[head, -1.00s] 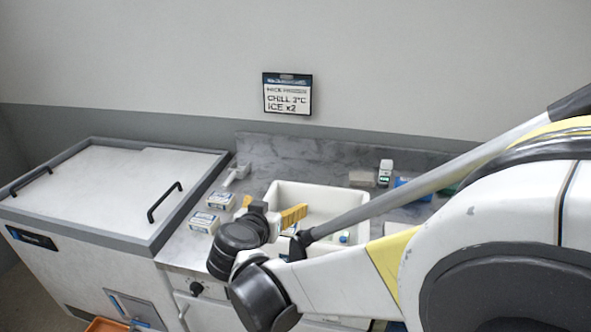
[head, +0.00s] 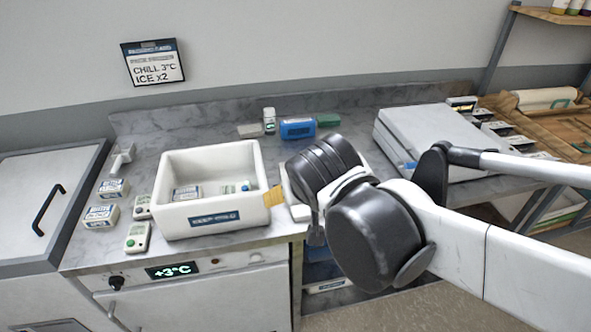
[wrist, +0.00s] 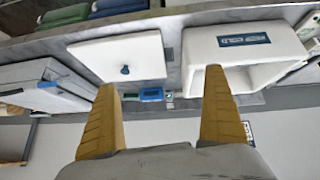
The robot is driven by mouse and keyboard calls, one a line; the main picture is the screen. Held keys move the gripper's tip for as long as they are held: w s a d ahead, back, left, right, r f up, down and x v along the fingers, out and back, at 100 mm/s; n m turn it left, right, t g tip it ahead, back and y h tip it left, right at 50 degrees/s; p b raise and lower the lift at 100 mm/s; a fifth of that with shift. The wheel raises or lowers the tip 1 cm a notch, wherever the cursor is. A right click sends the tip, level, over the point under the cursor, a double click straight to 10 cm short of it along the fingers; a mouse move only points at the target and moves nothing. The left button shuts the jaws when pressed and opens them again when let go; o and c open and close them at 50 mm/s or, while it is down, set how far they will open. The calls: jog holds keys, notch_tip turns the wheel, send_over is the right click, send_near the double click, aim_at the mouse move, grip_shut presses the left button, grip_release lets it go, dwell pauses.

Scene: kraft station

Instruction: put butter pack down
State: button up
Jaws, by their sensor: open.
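Small white-and-blue packs that look like butter packs show in the head view. One pack (head: 187,193) lies inside the white insulated box (head: 212,152), at its left. Two similar packs, a nearer one (head: 101,216) and a farther one (head: 113,188), stand on the counter left of the box. Which is the task's pack I cannot tell. My gripper (head: 273,196) is right of the box, mostly hidden by my own arm. In the wrist view my gripper (wrist: 160,79) has its yellow fingers wide apart with nothing held between them. The box (wrist: 285,62) also shows there.
A white lid with a blue knob (wrist: 145,58) lies beside the box. Small devices (head: 137,237) stand at the box's front left. A blue pack (head: 297,129) and green pack (head: 328,120) lie behind. A grey case (head: 440,142) occupies the right.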

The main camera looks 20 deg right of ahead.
jog(key=s+d+f+y, duration=0.1)
jog(key=s+d+f, duration=0.1)
jog(key=s, duration=0.6)
jog(key=shift+s+d, duration=0.2)
jog(key=shift+d, duration=0.25)
